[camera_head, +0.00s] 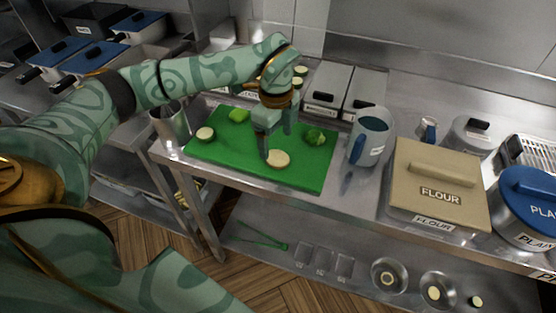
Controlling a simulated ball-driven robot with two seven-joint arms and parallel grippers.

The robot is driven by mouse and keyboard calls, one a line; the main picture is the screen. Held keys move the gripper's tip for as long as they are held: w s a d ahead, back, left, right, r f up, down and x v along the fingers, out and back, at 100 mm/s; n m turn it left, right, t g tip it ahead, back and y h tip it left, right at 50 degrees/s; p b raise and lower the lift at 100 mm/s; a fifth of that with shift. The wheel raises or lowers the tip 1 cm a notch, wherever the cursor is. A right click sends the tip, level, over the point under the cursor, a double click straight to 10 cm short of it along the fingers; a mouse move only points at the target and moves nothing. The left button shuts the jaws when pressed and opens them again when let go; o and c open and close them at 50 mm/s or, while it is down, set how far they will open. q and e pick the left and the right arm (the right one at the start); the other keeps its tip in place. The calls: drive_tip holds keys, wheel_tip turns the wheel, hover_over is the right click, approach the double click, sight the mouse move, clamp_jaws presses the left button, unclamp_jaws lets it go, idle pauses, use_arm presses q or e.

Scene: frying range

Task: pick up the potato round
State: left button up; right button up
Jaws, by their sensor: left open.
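A pale potato round (278,159) lies flat on the green cutting board (300,180), near the board's front middle. My left gripper (275,146) points down over the board, with its fingertips right at the potato round. It is open, with one finger at the round's left edge and the other behind it to the right. I cannot tell whether a finger touches the round. My right gripper does not show.
A blue-grey jug (370,140) and a flour bin (438,188) stand to the right. Lidded metal containers (327,90) stand behind. A metal cup (170,125) stands left.

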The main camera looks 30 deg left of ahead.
sight(277, 157)
use_arm(q)
wheel_tip(277, 157, down, 6)
drive_tip(key=shift+w+d+r+b, duration=0.1)
drive_tip(key=shift+r+b, duration=0.05)
drive_tip(key=shift+b, duration=0.6)
drive_tip(key=shift+r, duration=0.1)
drive_tip(key=c, duration=0.8)
